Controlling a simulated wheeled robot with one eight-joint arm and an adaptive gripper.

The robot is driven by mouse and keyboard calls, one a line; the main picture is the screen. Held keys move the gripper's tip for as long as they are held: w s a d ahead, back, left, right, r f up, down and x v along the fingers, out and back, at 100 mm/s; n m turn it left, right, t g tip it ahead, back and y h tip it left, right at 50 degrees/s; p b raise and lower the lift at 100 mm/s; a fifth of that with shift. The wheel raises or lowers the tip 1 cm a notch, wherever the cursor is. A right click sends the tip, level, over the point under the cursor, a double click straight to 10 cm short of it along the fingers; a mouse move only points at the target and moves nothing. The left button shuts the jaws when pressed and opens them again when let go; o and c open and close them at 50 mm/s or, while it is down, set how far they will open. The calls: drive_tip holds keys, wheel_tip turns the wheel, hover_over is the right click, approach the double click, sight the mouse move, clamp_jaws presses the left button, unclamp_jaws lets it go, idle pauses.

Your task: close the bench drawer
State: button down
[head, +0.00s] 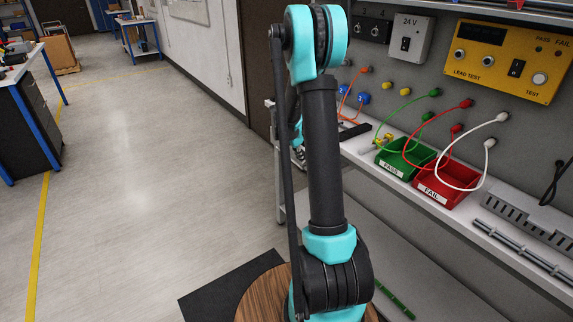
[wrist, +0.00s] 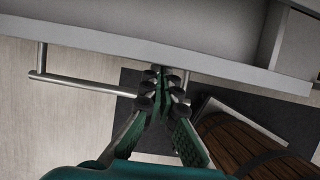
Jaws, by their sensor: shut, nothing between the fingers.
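In the wrist view the bench drawer (wrist: 215,72) crosses the top of the picture, its pale front edge sloping down to the right. Its grey inside shows beyond that edge, so it stands open. A metal bar handle (wrist: 85,86) sticks out from the front at the left. My gripper (wrist: 163,84) is shut and empty, with its fingertips at the drawer front, right of the handle's visible part. I cannot tell whether they touch it. In the head view my arm hides the drawer and most of my gripper.
The workbench (head: 400,180) runs along the right, bearing a green PASS bin (head: 398,165), a red FAIL bin (head: 440,190) and looped test leads. A yellow tester (head: 510,60) is above. A dark mat (head: 222,290) and a round wooden object (head: 255,300) lie low. Floor at left is clear.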

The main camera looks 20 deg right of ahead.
drive_tip(key=d, duration=0.2)
drive_tip(key=w+d, duration=0.1)
drive_tip(key=d, duration=0.2)
drive_tip(key=shift+w+d, duration=0.3)
drive_tip(key=shift+w, duration=0.1)
drive_tip(key=shift+d, duration=0.1)
drive_tip(key=shift+r, duration=0.15)
